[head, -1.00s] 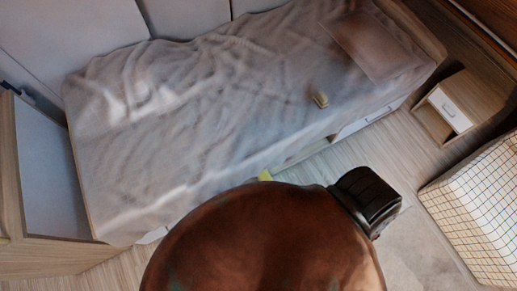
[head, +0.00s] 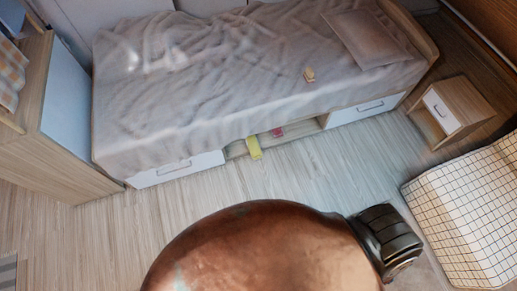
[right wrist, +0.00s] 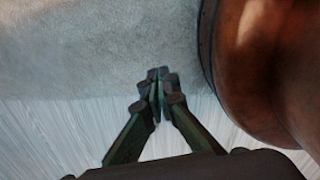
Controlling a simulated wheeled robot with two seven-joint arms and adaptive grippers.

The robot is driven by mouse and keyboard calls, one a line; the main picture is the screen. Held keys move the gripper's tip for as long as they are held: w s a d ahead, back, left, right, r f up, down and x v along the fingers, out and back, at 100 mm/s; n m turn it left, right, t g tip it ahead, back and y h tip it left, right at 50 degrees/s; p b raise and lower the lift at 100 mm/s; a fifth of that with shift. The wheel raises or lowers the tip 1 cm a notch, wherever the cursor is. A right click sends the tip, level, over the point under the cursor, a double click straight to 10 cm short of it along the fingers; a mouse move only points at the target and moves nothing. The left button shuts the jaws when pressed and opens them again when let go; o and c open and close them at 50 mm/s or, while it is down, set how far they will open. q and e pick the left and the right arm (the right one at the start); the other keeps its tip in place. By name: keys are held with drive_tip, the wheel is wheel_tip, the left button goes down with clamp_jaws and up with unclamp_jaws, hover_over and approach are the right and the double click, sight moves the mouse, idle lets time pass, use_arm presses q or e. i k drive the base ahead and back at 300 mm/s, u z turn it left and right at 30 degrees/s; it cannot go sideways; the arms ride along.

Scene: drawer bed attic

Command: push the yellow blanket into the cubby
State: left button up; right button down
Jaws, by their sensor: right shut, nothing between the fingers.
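The yellow blanket (head: 254,147) is a small yellow piece at the open cubby (head: 297,133) under the bed, between two white drawers. It appears to stick out at the cubby's front edge; how deep it reaches inside I cannot tell. A small red item (head: 277,132) lies in the cubby to its right. My right gripper (right wrist: 158,78) shows in the right wrist view, its fingers together and empty, above the floor and a grey rug. It is well apart from the blanket. My left gripper is not in view.
The bed (head: 210,90) has a rumpled grey cover, with a small tan object (head: 309,75) on it. A nightstand (head: 455,108) and a checked white piece (head: 465,210) stand at the right. A wooden cabinet (head: 60,120) is at the left. Wood floor (head: 200,200) before the bed is clear.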

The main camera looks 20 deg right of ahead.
sight(253, 144)
drive_tip(key=z, duration=0.7)
drive_tip(key=i, duration=0.5)
